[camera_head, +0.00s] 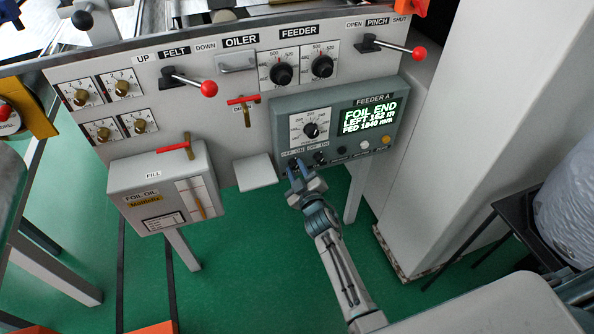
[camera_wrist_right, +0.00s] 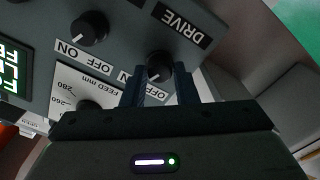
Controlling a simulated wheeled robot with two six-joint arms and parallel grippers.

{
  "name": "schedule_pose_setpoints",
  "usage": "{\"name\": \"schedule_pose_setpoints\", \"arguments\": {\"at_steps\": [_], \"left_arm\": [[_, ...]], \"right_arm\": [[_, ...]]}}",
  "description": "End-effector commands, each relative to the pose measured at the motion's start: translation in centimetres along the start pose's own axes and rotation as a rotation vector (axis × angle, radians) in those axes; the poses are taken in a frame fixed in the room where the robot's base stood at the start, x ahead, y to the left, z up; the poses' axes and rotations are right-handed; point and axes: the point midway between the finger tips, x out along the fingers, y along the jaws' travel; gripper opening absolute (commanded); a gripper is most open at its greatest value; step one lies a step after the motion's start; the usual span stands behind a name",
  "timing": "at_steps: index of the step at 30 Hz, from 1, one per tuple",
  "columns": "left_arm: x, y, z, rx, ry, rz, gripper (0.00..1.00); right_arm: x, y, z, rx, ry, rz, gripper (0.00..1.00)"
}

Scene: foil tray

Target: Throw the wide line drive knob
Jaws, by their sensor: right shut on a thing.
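The drive knob (camera_wrist_right: 159,64) is small, round and black, under a black DRIVE label (camera_wrist_right: 181,26) in the right wrist view, which shows the panel upside down. My right gripper (camera_wrist_right: 160,82) has one finger on each side of it and is shut on it. A pale mark shows at the knob's lower left; I cannot tell whether it points at ON or OFF. In the head view my right gripper (camera_head: 296,170) is at the lower left of the grey FEEDER A box (camera_head: 283,106) and mostly covers this knob. My left gripper is not in view.
A second ON/OFF knob (camera_wrist_right: 89,28) sits close beside, also seen in the head view (camera_head: 320,157). Above is a larger dial (camera_head: 311,130) and the lit screen (camera_head: 368,116). The foil-oil box (camera_head: 150,180) stands left. Green floor lies open below.

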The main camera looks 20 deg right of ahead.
Motion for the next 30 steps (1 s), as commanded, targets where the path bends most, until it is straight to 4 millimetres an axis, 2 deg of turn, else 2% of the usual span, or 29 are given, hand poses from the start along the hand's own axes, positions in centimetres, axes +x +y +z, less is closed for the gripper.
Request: {"name": "schedule_pose_setpoints", "arguments": {"at_steps": [21,30], "left_arm": [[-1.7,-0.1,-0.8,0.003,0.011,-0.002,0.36],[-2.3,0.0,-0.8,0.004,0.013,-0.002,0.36]], "right_arm": [[0.0,-0.3,0.1,-0.639,-0.001,-0.001,0.04],[-0.1,-0.3,0.2,-0.838,-0.001,-0.001,0.04]]}}
